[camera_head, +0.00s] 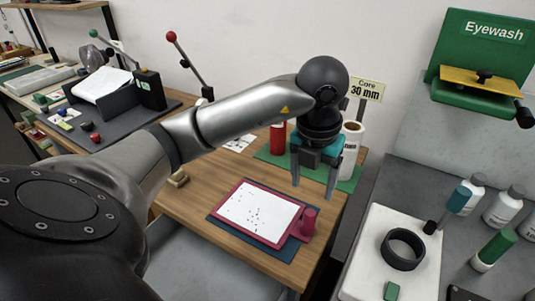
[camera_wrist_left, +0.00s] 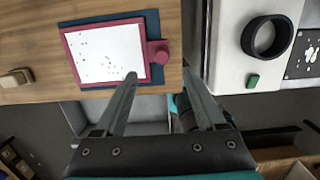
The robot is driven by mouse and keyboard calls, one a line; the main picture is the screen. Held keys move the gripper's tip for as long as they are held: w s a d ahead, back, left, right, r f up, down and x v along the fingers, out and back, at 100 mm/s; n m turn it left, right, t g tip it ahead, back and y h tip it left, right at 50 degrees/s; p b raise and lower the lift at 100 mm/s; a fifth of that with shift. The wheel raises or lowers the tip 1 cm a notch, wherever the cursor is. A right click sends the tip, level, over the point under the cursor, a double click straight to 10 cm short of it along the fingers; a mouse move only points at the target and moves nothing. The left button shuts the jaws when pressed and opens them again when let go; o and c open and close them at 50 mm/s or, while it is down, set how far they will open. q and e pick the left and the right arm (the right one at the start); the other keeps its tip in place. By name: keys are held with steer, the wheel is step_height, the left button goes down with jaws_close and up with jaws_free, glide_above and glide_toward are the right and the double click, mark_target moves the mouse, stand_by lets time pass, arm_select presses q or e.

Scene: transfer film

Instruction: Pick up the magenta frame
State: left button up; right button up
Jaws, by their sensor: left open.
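The magenta frame (camera_head: 230,229) lies flat on a dark blue mat (camera_head: 226,240) on the wooden table. It surrounds a white sheet with dark specks, and a magenta knob (camera_head: 309,218) stands at its right end. In the left wrist view the magenta frame (camera_wrist_left: 148,76) lies at the upper left, its knob (camera_wrist_left: 157,52) on the right. My left gripper (camera_head: 313,187) is open and empty. In the head view its fingers point down above the table, just beyond the knob end.
A roll by the "Core 30 mm" sign (camera_head: 366,90) and a red cylinder (camera_head: 278,138) stand on a green mat behind the frame. A tan block (camera_head: 178,177) lies left of it. A white tray with a black ring (camera_head: 402,249) and bottles are on the right counter.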

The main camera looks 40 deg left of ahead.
arm_select(q)
glide_above(310, 213)
steer(key=f, duration=0.4)
steer(key=shift+s, duration=0.25)
step_height(310, 213, down, 2)
steer(key=shift+w+f+b, duration=0.1)
steer(key=shift+f+b, duration=0.1)
steer(key=shift+b, duration=0.1)
steer(key=shift+w+f, duration=0.1)
steer(key=shift+f, duration=0.35)
step_height(310, 213, down, 5)
steer(key=shift+w+r, duration=0.1)
steer(key=shift+w, duration=0.05)
arm_select(e)
steer(key=shift+s+d+f, duration=0.5)
steer(key=shift+s, duration=0.15)
arm_select(q)
steer(key=shift+c, duration=0.3)
steer(key=shift+c, duration=0.8)
jaws_close()
arm_select(e)
steer(key=shift+d, duration=0.2)
arm_select(q)
steer(key=shift+a, duration=0.1)
arm_select(e)
steer(key=shift+s, duration=0.1)
